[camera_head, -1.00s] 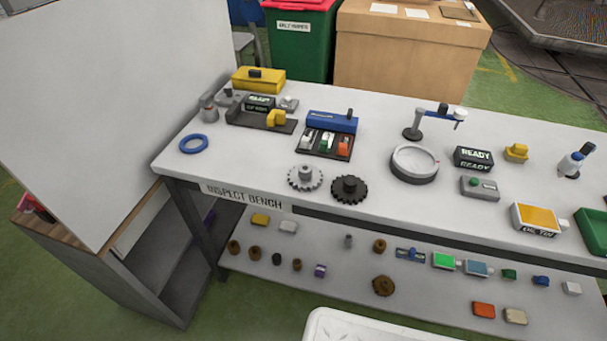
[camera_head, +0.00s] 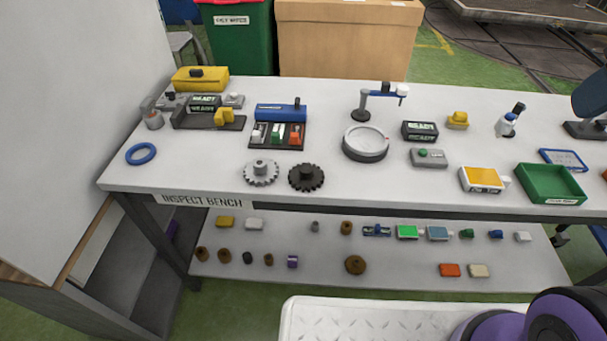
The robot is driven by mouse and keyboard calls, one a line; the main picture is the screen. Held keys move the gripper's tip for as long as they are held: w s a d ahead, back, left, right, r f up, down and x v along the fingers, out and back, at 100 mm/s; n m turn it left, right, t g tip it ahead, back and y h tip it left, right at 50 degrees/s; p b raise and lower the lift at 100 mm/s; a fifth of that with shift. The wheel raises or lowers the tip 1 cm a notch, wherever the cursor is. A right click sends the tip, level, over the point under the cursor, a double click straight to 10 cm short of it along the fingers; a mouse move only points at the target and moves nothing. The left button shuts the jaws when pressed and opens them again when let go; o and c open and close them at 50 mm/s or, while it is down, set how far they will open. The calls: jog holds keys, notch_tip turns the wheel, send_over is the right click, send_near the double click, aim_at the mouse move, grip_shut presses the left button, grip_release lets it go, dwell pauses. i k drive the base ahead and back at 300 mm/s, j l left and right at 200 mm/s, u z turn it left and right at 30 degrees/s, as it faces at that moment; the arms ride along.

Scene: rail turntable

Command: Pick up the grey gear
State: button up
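The grey gear (camera_head: 261,172) lies flat on the inspection bench (camera_head: 225,172), near its front edge, with a raised hub in its middle. A black gear (camera_head: 306,177) lies just to its right. The grey gear is in plain view with nothing on it. My gripper is not in view. A purple and black rounded part, which looks like my arm, shows at the bottom right corner.
A blue ring (camera_head: 141,154) lies left of the gears. A black tray (camera_head: 262,146) with small coloured parts stands behind them, and a round grey dish (camera_head: 366,153) to the right. A lower shelf (camera_head: 320,274) holds several small parts.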

aim_at(262, 172)
jog(key=u, duration=0.45)
jog(key=i+l+u, duration=0.1)
jog(key=u, duration=0.35)
jog(key=i+l+u, duration=0.1)
jog(key=u, duration=0.35)
jog(key=l+u, duration=0.1)
jog(key=u, duration=0.35)
jog(key=l+u, duration=0.1)
jog(key=u, duration=0.35)
